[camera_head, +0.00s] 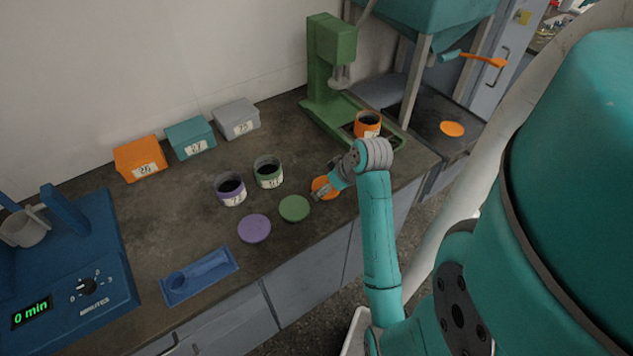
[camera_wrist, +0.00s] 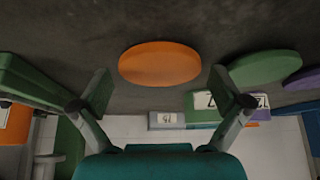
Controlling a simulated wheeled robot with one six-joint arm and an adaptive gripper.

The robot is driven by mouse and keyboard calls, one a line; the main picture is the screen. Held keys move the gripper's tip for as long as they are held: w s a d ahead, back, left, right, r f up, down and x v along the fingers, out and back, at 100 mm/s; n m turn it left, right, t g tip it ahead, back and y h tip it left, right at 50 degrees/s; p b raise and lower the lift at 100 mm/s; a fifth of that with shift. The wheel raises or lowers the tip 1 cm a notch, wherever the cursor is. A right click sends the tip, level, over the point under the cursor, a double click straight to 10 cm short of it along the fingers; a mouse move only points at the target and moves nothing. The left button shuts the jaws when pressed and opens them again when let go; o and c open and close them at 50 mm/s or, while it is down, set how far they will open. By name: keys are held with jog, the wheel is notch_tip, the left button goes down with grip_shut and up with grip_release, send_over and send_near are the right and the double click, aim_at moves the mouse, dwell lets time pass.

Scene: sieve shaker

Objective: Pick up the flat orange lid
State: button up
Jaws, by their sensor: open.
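The flat orange lid (camera_head: 321,184) lies on the dark counter, to the right of the green lid (camera_head: 294,208), and my gripper partly hides it in the head view. In the wrist view the orange lid (camera_wrist: 160,63) shows whole as a flat disc. My gripper (camera_head: 325,191) is low over the counter at the lid. In the wrist view my gripper (camera_wrist: 160,85) is open, with one finger on each side of the lid's width and nothing held. Whether the fingertips are level with the lid is not clear.
A purple lid (camera_head: 254,229), a purple-banded jar (camera_head: 230,190) and a green-banded jar (camera_head: 268,173) stand left. An orange-banded jar (camera_head: 367,124) sits at the green press (camera_head: 333,60). Another orange disc (camera_head: 452,129) lies at right. A blue tray (camera_head: 200,277) is near the front edge.

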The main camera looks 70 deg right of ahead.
jog(key=c, duration=0.6)
jog(key=shift+c, duration=0.2)
jog(key=shift+r, duration=0.1)
